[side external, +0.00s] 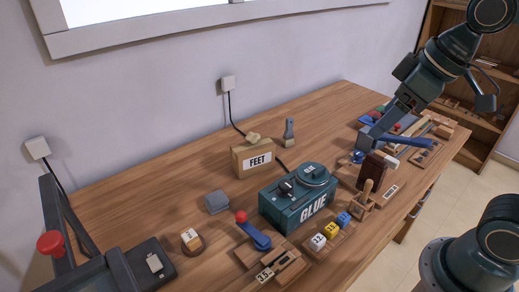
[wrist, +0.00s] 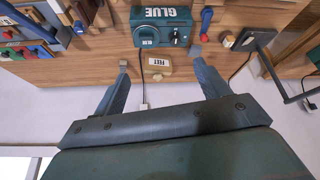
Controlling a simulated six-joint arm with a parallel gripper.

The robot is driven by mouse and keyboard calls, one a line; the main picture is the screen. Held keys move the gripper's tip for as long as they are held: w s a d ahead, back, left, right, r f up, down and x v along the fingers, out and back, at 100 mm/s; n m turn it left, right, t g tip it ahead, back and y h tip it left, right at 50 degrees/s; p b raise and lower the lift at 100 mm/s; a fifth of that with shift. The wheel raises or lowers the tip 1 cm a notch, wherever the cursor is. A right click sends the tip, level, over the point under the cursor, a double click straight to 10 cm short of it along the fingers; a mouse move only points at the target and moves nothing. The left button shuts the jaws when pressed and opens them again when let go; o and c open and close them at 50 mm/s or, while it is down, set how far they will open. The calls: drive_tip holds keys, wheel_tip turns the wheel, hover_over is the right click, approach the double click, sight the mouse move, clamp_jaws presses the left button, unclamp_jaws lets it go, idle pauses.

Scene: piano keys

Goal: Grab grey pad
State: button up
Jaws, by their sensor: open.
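The grey pad (side external: 217,202) is a small blue-grey block lying on the wooden table, left of the green GLUE machine (side external: 290,205) and in front of the FEET box (side external: 252,160). In the wrist view the pad (wrist: 204,37) is small, just beyond the right fingertip in the picture. My gripper (wrist: 160,58) is open, its two fingers wide apart with nothing between them. In the side view my gripper (side external: 392,138) is over the far right end of the table, well away from the pad; its fingertips are hard to make out there.
A blue lever with a red knob (side external: 253,232) stands right of the pad, and a small block on a round base (side external: 192,240) sits in front. Bare table lies behind the pad.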

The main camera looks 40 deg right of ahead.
drive_tip(key=w+a+f+n+g+y, duration=0.1)
drive_tip(key=w+a+f+n, duration=0.2)
drive_tip(key=w, duration=0.6)
drive_tip(key=w+a+f+n+g+y, duration=0.1)
drive_tip(key=w+a+n, duration=0.25)
drive_tip(key=w, duration=0.55)
drive_tip(key=w+a+f+n+g+y, duration=0.1)
drive_tip(key=w+a+f+n, duration=0.2)
drive_tip(key=w+f, duration=0.3)
drive_tip(key=w+a+f+n+g, duration=0.1)
drive_tip(key=w+a+f+n, duration=0.2)
drive_tip(key=w+f, duration=0.3)
wheel_tip(320, 180, down, 4)
drive_tip(key=shift+w+a+r+n+y, duration=0.2)
drive_tip(key=shift+n+y, duration=0.2)
drive_tip(key=shift+n, duration=0.15)
hover_over(218, 196)
drive_tip(key=d, duration=0.3)
drive_tip(key=shift+s+a+f, duration=0.1)
drive_tip(key=shift+a+f, duration=0.05)
drive_tip(key=shift+f, duration=1.85)
drive_tip(key=shift+s+a+f, duration=0.1)
drive_tip(key=shift+f, duration=1.85)
drive_tip(key=shift+f, duration=0.1)
